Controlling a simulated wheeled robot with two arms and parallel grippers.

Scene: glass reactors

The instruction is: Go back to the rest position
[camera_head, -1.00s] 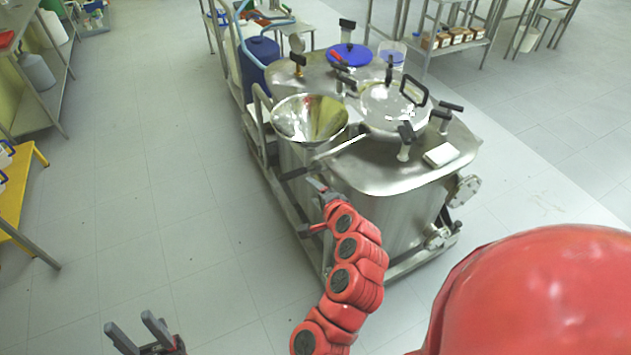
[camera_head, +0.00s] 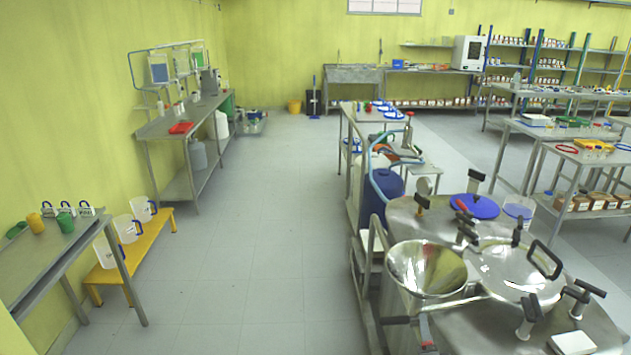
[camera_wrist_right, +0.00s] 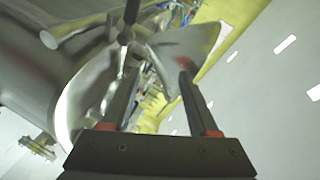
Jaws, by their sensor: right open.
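My right gripper (camera_head: 426,332) shows only as a small grey finger part with a red mark at the bottom edge of the head view, close to the near left side of the steel reactor (camera_head: 460,322). In the right wrist view the gripper (camera_wrist_right: 158,45) has its two dark fingers apart, with nothing held between them. Behind them is a shiny curved metal surface, likely the reactor's funnel (camera_head: 425,268). The rest of the right arm is out of the head view. My left gripper is not in view.
The reactor top carries a round lid (camera_head: 505,272), black handles and a blue lid (camera_head: 476,206). A blue drum (camera_head: 382,192) stands behind it. The floor (camera_head: 255,260) to the left is clear up to a yellow bench (camera_head: 160,228) and a steel table (camera_head: 35,265).

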